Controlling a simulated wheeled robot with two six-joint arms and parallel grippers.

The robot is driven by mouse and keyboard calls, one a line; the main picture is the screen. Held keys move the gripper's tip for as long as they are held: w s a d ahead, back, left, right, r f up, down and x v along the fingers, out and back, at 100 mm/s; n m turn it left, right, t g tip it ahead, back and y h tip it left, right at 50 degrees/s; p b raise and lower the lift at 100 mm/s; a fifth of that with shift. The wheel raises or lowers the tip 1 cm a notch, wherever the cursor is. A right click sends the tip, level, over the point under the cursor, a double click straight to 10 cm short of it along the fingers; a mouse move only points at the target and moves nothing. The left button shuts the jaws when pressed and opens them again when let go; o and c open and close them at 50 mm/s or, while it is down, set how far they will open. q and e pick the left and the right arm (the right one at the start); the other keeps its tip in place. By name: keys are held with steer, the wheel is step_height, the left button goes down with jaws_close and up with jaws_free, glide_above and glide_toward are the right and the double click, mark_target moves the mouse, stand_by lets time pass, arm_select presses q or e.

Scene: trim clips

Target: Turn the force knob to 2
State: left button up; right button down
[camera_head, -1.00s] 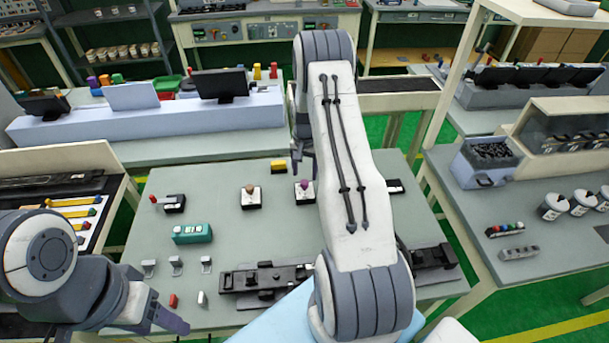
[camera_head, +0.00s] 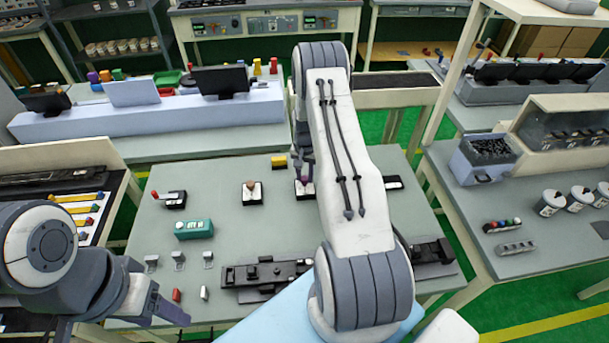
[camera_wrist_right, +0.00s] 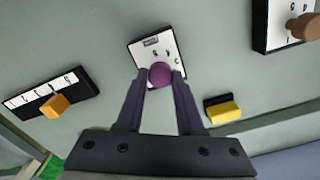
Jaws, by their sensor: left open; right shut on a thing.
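A purple knob (camera_wrist_right: 160,75) stands on a white plate (camera_wrist_right: 143,50) with small dark marks and a label too small to read. My right gripper (camera_wrist_right: 160,84) is shut on the purple knob, with one finger on each side. In the head view, my right gripper (camera_head: 303,176) is at the same plate (camera_head: 304,194), and my arm and fingers hide most of the knob. The knob's pointing direction cannot be told. My left gripper (camera_head: 170,313) is open and empty at the table's front left.
A brown knob (camera_head: 251,187) on its own plate stands left of the purple one. A yellow block (camera_head: 279,162) lies behind. An orange knob (camera_wrist_right: 55,106) sits on a marked plate. A teal box (camera_head: 194,229), a red-handled switch (camera_head: 172,199) and a dark rail (camera_head: 265,273) are also on the table.

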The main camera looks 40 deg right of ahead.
steer(key=shift+f+n+b, duration=0.1)
steer(key=shift+n+b, duration=0.6)
steer(key=shift+b, duration=0.1)
steer(key=shift+n+b, duration=0.95)
steer(key=shift+n, duration=0.25)
steer(key=shift+n+b, duration=0.75)
steer(key=shift+n, duration=0.45)
steer(key=shift+n+b, duration=0.55)
steer(key=shift+n, duration=0.65)
steer(key=c, duration=0.5)
jaws_free()
